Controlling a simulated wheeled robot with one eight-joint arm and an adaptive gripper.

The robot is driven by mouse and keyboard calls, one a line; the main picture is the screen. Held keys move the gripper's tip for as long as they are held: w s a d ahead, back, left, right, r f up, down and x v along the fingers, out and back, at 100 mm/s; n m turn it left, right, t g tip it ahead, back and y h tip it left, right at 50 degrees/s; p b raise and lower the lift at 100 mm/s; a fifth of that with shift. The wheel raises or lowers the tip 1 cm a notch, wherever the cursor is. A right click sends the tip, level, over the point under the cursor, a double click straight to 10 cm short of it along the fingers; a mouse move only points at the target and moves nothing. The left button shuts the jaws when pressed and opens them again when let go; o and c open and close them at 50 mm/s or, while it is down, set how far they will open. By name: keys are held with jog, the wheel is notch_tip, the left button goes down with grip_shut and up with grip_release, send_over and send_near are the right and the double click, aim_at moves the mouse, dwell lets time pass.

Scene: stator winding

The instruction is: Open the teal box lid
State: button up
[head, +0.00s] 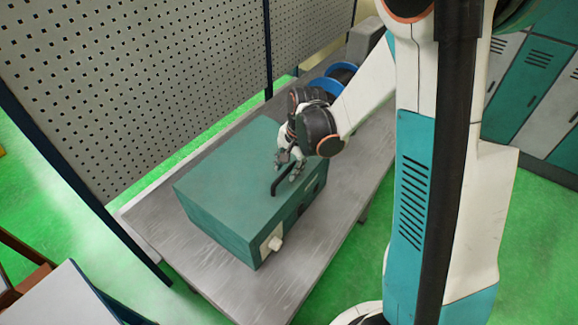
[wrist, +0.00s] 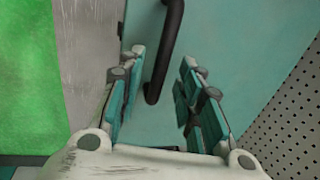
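The teal box (head: 228,222) stands on the grey table in the head view. Its lid (head: 225,175) is down, with a dark bar handle (head: 274,187) near the front edge. The handle also shows in the wrist view (wrist: 165,55), running down between the two fingers in the picture. My gripper (head: 286,172) is just above the lid beside the handle. In the wrist view my gripper (wrist: 163,57) is open, with a finger on each side of the handle and gaps between. Whether the fingertips reach down around the bar is unclear.
The metal table (head: 160,232) has bare room left of and in front of the box. A perforated panel (head: 150,80) stands behind it. Blue round containers (head: 325,86) and a grey block (head: 366,38) sit at the table's far end. Lockers (head: 535,85) stand at right.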

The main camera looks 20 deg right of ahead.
jog(key=shift+f, duration=0.2)
grip_shut()
jog(key=shift+r, duration=0.1)
